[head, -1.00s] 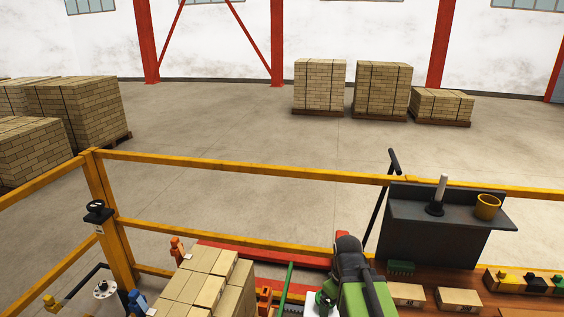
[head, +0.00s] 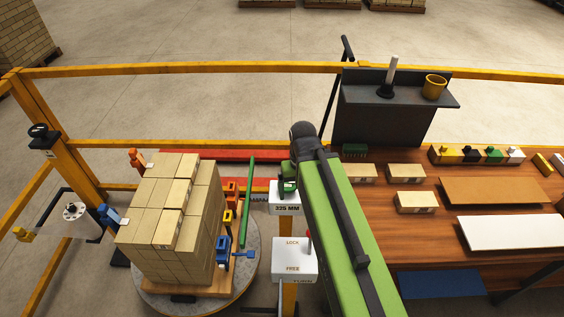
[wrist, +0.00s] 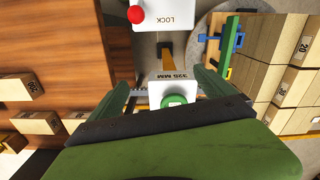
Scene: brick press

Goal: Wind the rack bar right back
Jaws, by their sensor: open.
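A toothed dark strip, seemingly the rack bar (wrist: 141,92), shows partly in the wrist view; it runs behind a white block marked 325 MM (wrist: 170,89). In the head view only a short toothed piece (head: 259,200) shows left of that block (head: 287,208). A round green knob (wrist: 175,101) sits at the block in the wrist view. My gripper (wrist: 162,76) is open and empty, its green fingers on either side of the block and knob. In the head view my gripper (head: 288,182) is over the block, and my arm hides part of that area.
A white LOCK/FREE panel (head: 293,259) with a red-knobbed lever (head: 308,236) stands nearer. Stacked bricks (head: 165,215) on a round table (head: 238,283) and an upright green bar (head: 248,205) are at left. A wooden bench (head: 447,247) with bricks is at right.

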